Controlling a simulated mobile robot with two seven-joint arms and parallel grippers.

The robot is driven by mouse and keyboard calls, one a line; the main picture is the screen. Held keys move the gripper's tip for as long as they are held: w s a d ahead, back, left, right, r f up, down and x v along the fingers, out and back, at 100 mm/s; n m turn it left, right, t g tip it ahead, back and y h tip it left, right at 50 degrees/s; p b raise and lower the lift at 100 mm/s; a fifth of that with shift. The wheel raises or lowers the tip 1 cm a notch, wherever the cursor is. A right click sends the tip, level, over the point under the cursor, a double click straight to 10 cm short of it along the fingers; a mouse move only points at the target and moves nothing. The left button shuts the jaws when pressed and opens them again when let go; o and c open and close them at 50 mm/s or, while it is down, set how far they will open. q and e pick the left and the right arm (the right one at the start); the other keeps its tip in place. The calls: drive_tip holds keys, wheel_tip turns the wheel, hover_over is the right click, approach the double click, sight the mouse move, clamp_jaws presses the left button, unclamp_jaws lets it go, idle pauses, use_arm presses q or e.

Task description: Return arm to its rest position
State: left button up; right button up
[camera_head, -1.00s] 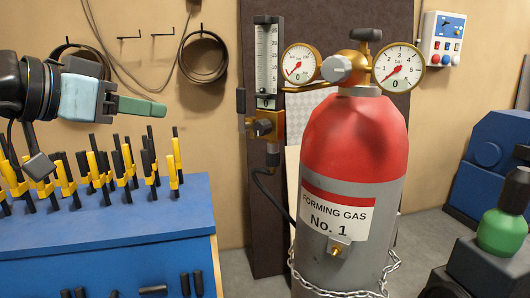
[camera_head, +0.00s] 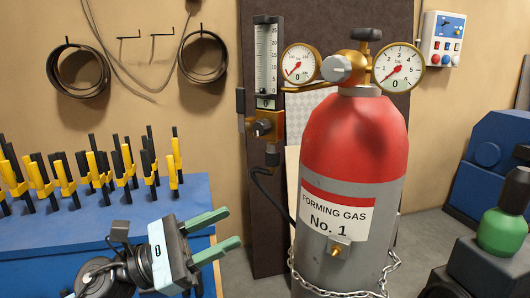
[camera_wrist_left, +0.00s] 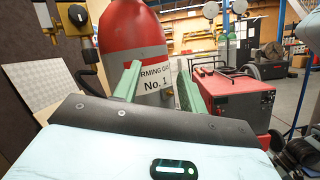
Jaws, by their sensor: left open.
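My left gripper (camera_head: 222,233) is low in the head view, in front of the blue bench's right end and left of the gas cylinder. Its two green fingers are spread apart with nothing between them. In the left wrist view the open fingers (camera_wrist_left: 157,82) point toward the red and grey gas cylinder (camera_wrist_left: 133,35), apart from it as far as I can tell. The cylinder (camera_head: 352,150) stands upright in the head view, labelled "Forming Gas No. 1". My right gripper is in neither view.
A blue bench (camera_head: 60,232) with several yellow and black clamps (camera_head: 90,170) is at the left. A chain (camera_head: 345,292) runs around the cylinder. A flowmeter (camera_head: 266,75) and two gauges (camera_head: 398,67) sit above. A red machine (camera_wrist_left: 238,100) stands right of the cylinder in the wrist view.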

use_arm(q)
drive_tip(key=s+a+f+m+t+y, duration=0.1)
drive_tip(key=a+f+m+t+y, duration=0.3)
drive_tip(key=f+m, duration=0.65)
drive_tip(key=a+f+m+t+y, duration=0.25)
drive_tip(key=f+m+y, duration=0.4)
drive_tip(key=m, duration=0.65)
drive_tip(key=s+a+f+m+t+y, duration=0.1)
drive_tip(key=a+f+m+t+y, duration=0.3)
drive_tip(key=f+m, duration=0.7)
drive_tip(key=s+a+f+n+g+y, duration=0.2)
drive_tip(key=s+f+n+g+y, duration=0.2)
drive_tip(key=s+f+n, duration=1.1)
drive_tip(key=s+f+g, duration=0.3)
drive_tip(key=s+f, duration=0.4)
drive_tip(key=shift+a+g, duration=0.2)
drive_tip(key=shift+g, duration=0.15)
drive_tip(key=shift+r+n, duration=0.1)
drive_tip(key=shift+n, duration=0.15)
